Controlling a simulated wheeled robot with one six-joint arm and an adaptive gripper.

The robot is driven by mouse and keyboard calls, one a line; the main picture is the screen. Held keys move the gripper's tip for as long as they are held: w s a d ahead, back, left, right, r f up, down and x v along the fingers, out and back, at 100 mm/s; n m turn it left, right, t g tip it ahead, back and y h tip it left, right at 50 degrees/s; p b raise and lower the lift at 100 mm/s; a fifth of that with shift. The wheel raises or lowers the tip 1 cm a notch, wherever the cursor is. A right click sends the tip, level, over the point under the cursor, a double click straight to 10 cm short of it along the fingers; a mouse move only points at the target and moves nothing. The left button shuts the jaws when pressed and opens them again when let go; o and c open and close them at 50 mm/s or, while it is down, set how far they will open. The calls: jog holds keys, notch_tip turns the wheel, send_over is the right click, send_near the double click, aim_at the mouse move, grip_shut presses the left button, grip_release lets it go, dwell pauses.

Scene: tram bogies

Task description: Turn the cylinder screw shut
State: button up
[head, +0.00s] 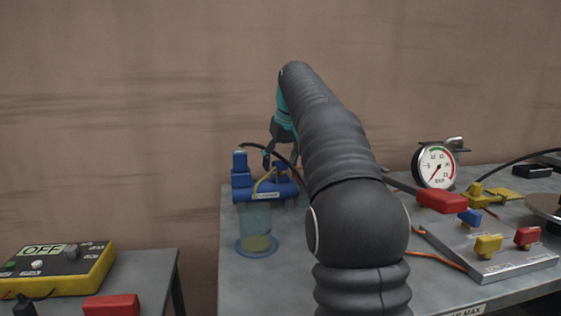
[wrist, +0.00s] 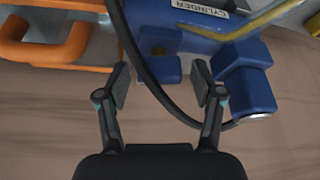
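The blue cylinder unit (head: 270,189) stands on the grey bench, with a clear jar (head: 257,222) in front of it. In the wrist view the unit (wrist: 215,22) carries a "CYLINDER" label (wrist: 202,8). My gripper (wrist: 162,85) is open and empty, its fingers apart on either side of a small dark blue block (wrist: 158,69) on the unit. I cannot tell whether this block is the cylinder screw, or whether the fingers touch anything. In the head view my arm hides part of my gripper (head: 281,163).
A black hose (wrist: 150,75) crosses between the fingers in the wrist view. A yellowish pipe (wrist: 245,28) and an orange part (wrist: 45,50) lie near. On the bench are a gauge (head: 435,167) and a plate with coloured valves (head: 488,250). An OFF box (head: 55,268) sits left.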

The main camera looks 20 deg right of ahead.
jog(key=c, duration=0.9)
jog(key=shift+o, duration=0.2)
jog(key=shift+a+r+m+p, duration=0.1)
jog(key=shift+r+m+p, duration=0.1)
jog(key=shift+m+p, duration=0.35)
jog(key=shift+f+m+h+p, duration=0.15)
jog(key=shift+m+h+p, duration=0.45)
jog(key=shift+m, duration=0.25)
jog(key=o, duration=1.1)
jog(key=shift+o, duration=0.2)
jog(key=v, duration=1.2)
